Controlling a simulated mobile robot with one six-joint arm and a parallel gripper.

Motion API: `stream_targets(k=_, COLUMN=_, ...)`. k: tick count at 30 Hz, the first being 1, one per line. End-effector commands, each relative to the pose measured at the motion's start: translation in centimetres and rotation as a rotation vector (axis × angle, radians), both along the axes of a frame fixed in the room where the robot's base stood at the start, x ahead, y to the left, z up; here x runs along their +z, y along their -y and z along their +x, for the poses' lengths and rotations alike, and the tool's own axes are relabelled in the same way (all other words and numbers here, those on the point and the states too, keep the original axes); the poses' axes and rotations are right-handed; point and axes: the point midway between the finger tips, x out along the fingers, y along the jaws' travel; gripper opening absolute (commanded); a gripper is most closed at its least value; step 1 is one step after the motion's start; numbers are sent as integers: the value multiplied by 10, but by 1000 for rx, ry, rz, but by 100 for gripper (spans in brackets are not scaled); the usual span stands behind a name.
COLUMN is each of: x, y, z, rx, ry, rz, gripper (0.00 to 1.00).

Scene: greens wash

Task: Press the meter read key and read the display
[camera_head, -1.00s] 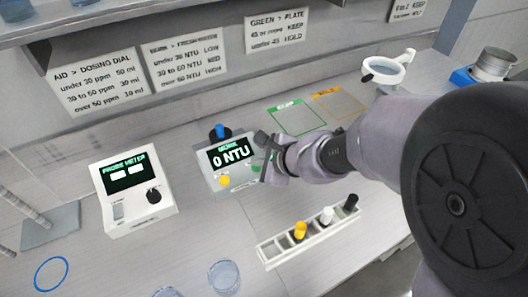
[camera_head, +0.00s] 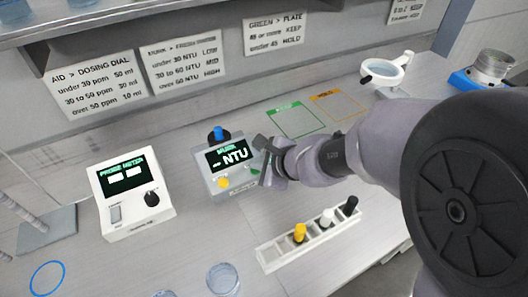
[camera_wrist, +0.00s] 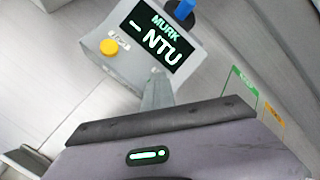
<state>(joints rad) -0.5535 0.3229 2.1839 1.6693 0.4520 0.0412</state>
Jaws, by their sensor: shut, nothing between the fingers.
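The murk meter (camera_head: 228,165) is a grey box on the bench with a dark display (camera_head: 229,154) that reads "MURK" and "-- NTU". In the wrist view the display (camera_wrist: 155,35) shows a dash before NTU. A yellow key (camera_head: 223,183) sits on its front left; it also shows in the wrist view (camera_wrist: 109,47). A blue-capped piece (camera_head: 219,132) stands at its back. My gripper (camera_head: 264,160) is shut and empty at the meter's right side, over its front right corner. Its tips hide that part of the meter, so I cannot tell whether they touch a key there.
A probe meter (camera_head: 135,195) with a black knob stands to the left. A white rack (camera_head: 272,254) with yellow, white and black-capped pieces lies in front. Green (camera_head: 296,134) and orange (camera_head: 338,118) outlined areas lie behind my arm. Clear cups (camera_head: 223,278) stand at the front edge.

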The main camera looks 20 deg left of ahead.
Motion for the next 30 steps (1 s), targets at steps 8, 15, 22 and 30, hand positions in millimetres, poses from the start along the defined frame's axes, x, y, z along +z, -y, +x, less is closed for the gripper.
stream_targets(k=8, x=16, y=0, z=0, rx=-1, ry=-1, rz=0, gripper=0)
stream_targets(k=15, x=16, y=0, z=0, rx=0, ry=0, rz=0, gripper=0)
stream_targets(k=22, x=29, y=0, z=0, rx=1, ry=1, rz=0, gripper=0)
stream_targets(k=30, x=57, y=0, z=0, rx=0, ry=1, rz=0, gripper=0)
